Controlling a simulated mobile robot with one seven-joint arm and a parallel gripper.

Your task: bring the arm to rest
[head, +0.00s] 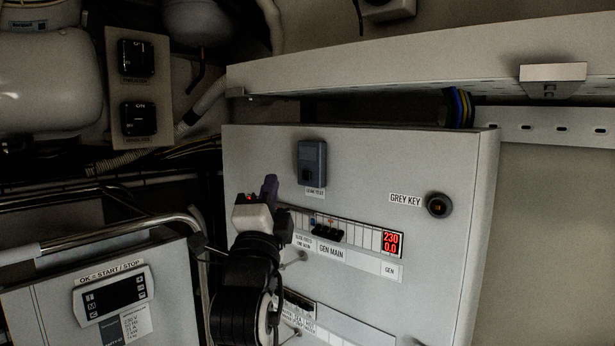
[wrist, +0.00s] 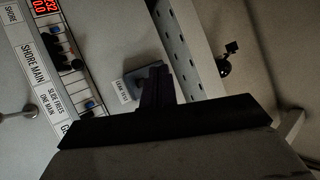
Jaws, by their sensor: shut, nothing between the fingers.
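My arm (head: 247,275) rises in front of the grey panel in the head view. My gripper (head: 270,186) is at its top end, pointing up, left of and slightly below the blue-grey leak test box (head: 311,163). In the wrist view the dark fingers of my gripper (wrist: 157,86) are together with nothing between them. They overlap part of the leak test box (wrist: 132,84) there. Whether they touch it cannot be told. The arm hides the left part of the breaker row in the head view.
The panel (head: 360,160) carries a breaker row (head: 328,233), a red display (head: 391,243) and a grey key switch (head: 438,205). A bent metal rail (head: 120,232) and a start/stop controller (head: 113,295) are at left. A pale ledge (head: 400,65) overhangs the panel.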

